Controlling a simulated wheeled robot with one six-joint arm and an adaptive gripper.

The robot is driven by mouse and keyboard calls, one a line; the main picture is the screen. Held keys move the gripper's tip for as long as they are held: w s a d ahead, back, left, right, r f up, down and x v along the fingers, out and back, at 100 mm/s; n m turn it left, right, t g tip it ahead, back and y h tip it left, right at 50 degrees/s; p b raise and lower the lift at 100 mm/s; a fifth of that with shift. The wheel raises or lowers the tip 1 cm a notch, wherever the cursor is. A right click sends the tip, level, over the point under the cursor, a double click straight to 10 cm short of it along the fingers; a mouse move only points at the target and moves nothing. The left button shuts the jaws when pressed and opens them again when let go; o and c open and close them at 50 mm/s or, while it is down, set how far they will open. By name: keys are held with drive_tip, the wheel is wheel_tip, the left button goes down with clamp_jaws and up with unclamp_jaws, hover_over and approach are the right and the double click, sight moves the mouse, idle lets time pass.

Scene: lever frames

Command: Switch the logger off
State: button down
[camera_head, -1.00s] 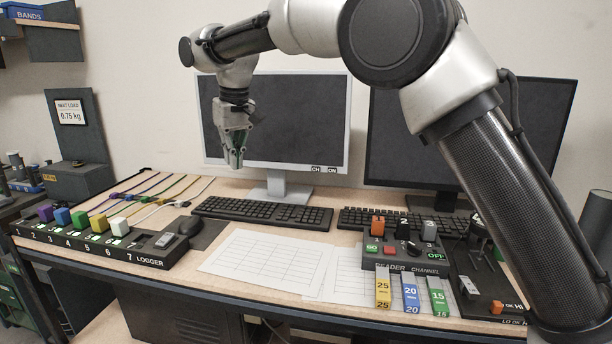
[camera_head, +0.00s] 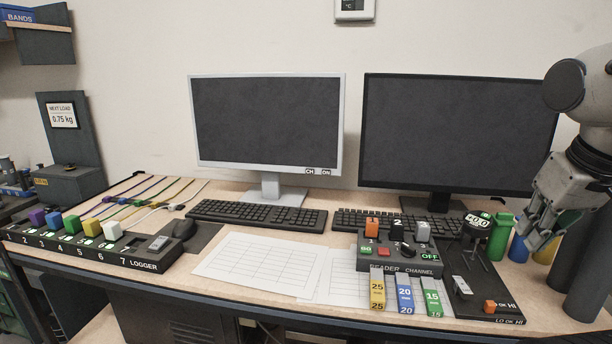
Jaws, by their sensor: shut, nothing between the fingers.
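The logger (camera_head: 148,262) is a long dark strip at the front left of the desk, lettered LOGGER and numbered along its front edge. Several coloured plugs stand in it: purple, blue, green, yellow and white. A grey rocker or lever (camera_head: 158,243) sits at its right end, by the number 7. I cannot tell which way it is set. My gripper (camera_head: 540,240) is shut and empty at the far right, in front of some coloured cylinders. It is far from the logger.
A reader box (camera_head: 400,258) with switches and buttons stands at the front right. A black mouse (camera_head: 184,229) lies close beside the logger's right end. Keyboards, papers (camera_head: 260,262) and two dark monitors (camera_head: 266,122) fill the middle. Cables (camera_head: 140,200) lie behind the logger.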

drive_tip(key=shift+s+d+f, duration=0.1)
drive_tip(key=shift+s+f, duration=0.2)
drive_tip(key=shift+s, duration=0.05)
drive_tip(key=w+a+f+n+g+y, duration=0.15)
drive_tip(key=w+a+n, duration=0.35)
drive_tip(key=a, duration=0.8)
drive_tip(key=w+a+f+n+g+y, duration=0.1)
drive_tip(key=w+a+f+n+g, duration=0.15)
drive_tip(key=w+a, duration=0.8)
drive_tip(key=s+a+f+n+y, duration=0.1)
drive_tip(key=a+n, duration=0.2)
drive_tip(key=a, duration=1.2)
drive_tip(key=s+a+f+n+y, duration=0.1)
drive_tip(key=a+n+y, duration=0.15)
drive_tip(key=a, duration=1.25)
drive_tip(key=w+a+r+n+t+y, duration=0.1)
drive_tip(key=w+a+r, duration=0.1)
drive_tip(key=a, duration=0.3)
drive_tip(key=w+a+r+n+t+y, duration=0.1)
drive_tip(key=w+a+r+n, duration=0.1)
drive_tip(key=a+r, duration=0.2)
drive_tip(key=shift+w+a+r+t+y, duration=0.2)
drive_tip(key=shift+w+a+t+y, duration=0.15)
drive_tip(key=shift+a, duration=0.55)
